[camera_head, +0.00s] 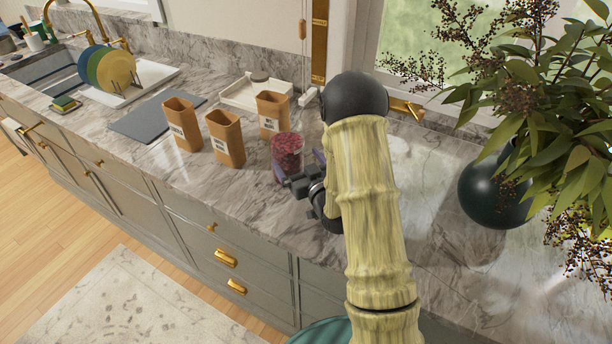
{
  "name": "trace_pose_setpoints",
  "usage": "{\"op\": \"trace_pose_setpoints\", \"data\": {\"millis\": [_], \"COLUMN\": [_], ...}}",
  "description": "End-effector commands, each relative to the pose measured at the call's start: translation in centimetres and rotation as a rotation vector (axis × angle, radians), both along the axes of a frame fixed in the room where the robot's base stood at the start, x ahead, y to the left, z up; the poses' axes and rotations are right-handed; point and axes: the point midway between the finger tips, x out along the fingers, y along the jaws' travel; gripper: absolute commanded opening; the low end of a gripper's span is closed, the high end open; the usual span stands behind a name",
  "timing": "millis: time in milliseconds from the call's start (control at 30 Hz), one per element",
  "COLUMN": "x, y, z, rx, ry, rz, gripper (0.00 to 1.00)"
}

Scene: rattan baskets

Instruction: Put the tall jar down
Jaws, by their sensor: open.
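The tall jar (287,150), clear with dark red contents, stands upright on the marble counter (250,201). My gripper (290,174) is at the jar's lower right side, with its jaws open. One dark finger shows in front of the jar's lower part and another part shows at its right. Whether the fingers touch the jar cannot be told from this view. The jar's lower right part is partly hidden by my gripper.
Several open orange-brown canisters (226,139) stand left of the jar, one close behind it. A white tray (240,96) and a grey board (146,121) lie farther back. A dark vase (490,195) with leafy branches stands at right. Counter in front of the jar is clear.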

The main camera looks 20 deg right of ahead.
Motion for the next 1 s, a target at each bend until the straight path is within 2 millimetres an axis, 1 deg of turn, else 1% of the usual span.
{"op": "trace_pose_setpoints", "data": {"millis": [33, 100, 200, 300, 433, 1000], "x": [-1.0, -2.2, -3.5, -4.2, -4.4, -4.3], "y": [-0.2, -0.5, -0.8, -0.8, -0.9, -0.8], "z": [-0.3, -0.3, -0.2, -0.1, 0.0, 0.0], "rx": [0.001, 0.001, -0.001, 0.000, 0.000, -0.005], "ry": [0.002, 0.002, 0.001, 0.001, 0.000, 0.011], "rz": [-0.002, -0.001, -0.002, -0.001, 0.000, -0.001], "gripper": [1.00, 1.00, 1.00, 1.00, 1.00, 1.00]}}
